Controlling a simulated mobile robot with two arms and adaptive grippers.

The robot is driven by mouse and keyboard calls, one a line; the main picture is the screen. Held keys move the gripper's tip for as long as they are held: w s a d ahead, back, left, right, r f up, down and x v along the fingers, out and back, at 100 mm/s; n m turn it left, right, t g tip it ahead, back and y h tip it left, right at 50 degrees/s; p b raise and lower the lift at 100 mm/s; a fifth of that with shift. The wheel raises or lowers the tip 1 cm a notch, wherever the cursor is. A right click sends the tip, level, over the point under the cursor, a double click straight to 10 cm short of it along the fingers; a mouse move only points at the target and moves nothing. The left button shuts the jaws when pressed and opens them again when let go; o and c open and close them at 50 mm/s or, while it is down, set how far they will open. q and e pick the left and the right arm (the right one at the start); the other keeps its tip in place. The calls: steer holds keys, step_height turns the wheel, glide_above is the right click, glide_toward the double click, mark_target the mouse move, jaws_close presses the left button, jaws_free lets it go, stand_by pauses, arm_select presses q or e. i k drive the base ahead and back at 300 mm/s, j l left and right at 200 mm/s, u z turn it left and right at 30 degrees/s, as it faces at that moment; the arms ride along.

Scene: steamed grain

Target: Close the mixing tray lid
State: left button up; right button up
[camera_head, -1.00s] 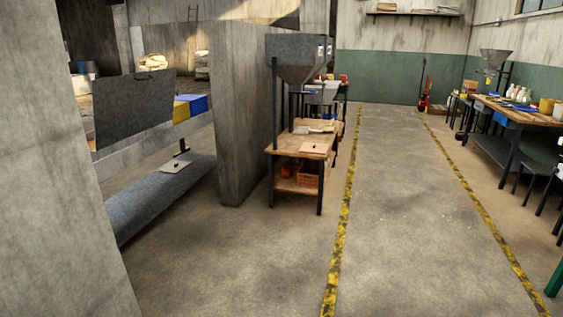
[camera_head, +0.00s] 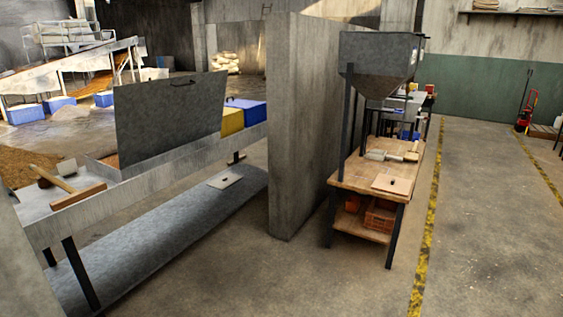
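A dark grey metal lid (camera_head: 168,122) with a small black handle on its upper edge stands upright, open, on the long tray bench at the left. I take it for the mixing tray lid. The light grey tray bench (camera_head: 150,188) runs from the left front toward the concrete wall. The lid hides most of what lies behind it. A strip of brown contents shows just left of the lid. Neither of my grippers is in view.
Yellow (camera_head: 231,121) and blue (camera_head: 247,110) boxes sit right of the lid. A concrete partition (camera_head: 300,130) and a wooden hopper table (camera_head: 378,180) stand right. The front floor is clear.

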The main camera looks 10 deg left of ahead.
mark_target(155, 117)
steer(key=i+u, duration=0.3)
steer(key=i, duration=0.15)
steer(key=i+l+u, duration=0.25)
steer(key=i, duration=0.2)
steer(key=i+l+u, duration=0.15)
steer(key=i+u, duration=0.15)
steer(key=i+l+u, duration=0.3)
steer(key=i, duration=0.2)
